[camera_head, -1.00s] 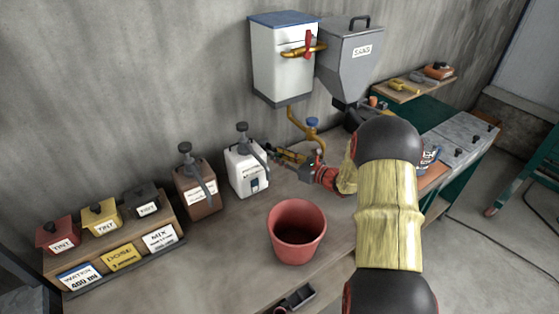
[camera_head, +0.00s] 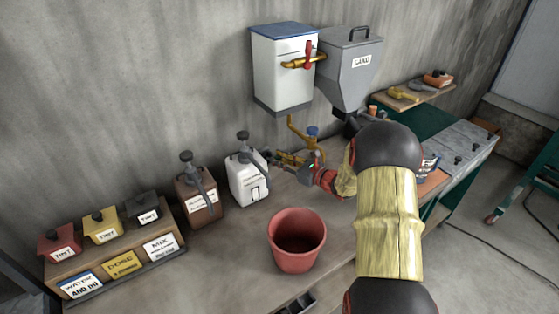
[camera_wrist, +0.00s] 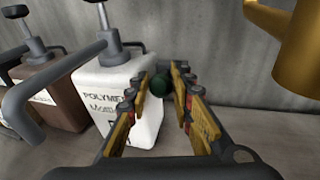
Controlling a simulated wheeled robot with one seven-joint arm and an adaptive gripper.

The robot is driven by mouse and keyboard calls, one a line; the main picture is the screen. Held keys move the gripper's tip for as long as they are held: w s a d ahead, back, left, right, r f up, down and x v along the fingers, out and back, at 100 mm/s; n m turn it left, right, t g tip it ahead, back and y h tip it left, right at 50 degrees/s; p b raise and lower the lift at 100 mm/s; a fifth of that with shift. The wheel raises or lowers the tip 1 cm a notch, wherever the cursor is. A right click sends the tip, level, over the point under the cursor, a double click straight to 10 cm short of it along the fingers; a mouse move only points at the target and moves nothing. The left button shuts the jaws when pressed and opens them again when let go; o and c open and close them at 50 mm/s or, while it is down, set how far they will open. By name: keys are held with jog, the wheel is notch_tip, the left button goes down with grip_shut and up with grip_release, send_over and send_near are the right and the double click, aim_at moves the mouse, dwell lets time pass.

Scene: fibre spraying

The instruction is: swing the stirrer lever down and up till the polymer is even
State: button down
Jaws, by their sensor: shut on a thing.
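The white polymer jug (camera_head: 247,182) stands on the bench with a dark pump head (camera_head: 243,137) on top. In the wrist view the same white jug (camera_wrist: 122,100) has part of its POLYMER label showing. My gripper (camera_head: 283,157) is just right of the jug. In the wrist view my gripper (camera_wrist: 165,88) has its two yellow-and-black fingers either side of a dark green round knob (camera_wrist: 158,84), close to the jug's right side. It is shut on this knob. The rod behind the knob is mostly hidden, and I cannot see the polymer inside.
A red bucket (camera_head: 297,240) stands in front. A brown jug (camera_head: 200,205) is left of the white one. Tint boxes (camera_head: 103,226) stand at far left. A white tank (camera_head: 283,70) and a grey sand hopper (camera_head: 350,70) hang above. A brass pipe (camera_wrist: 310,45) is near my gripper.

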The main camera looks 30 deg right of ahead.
jog(key=c, duration=1.9)
grip_release()
jog(key=shift+w+d+r, duration=0.15)
jog(key=shift+w+r, duration=0.15)
jog(key=shift+r, duration=0.4)
jog(key=o, duration=0.3)
jog(key=shift+s+f, duration=0.15)
jog(key=shift+f, duration=0.25)
jog(key=shift+o, duration=0.2)
jog(key=f+v, duration=0.1)
jog(key=v, duration=0.6)
jog(key=shift+s+r, duration=0.45)
jog(key=shift+r, duration=0.1)
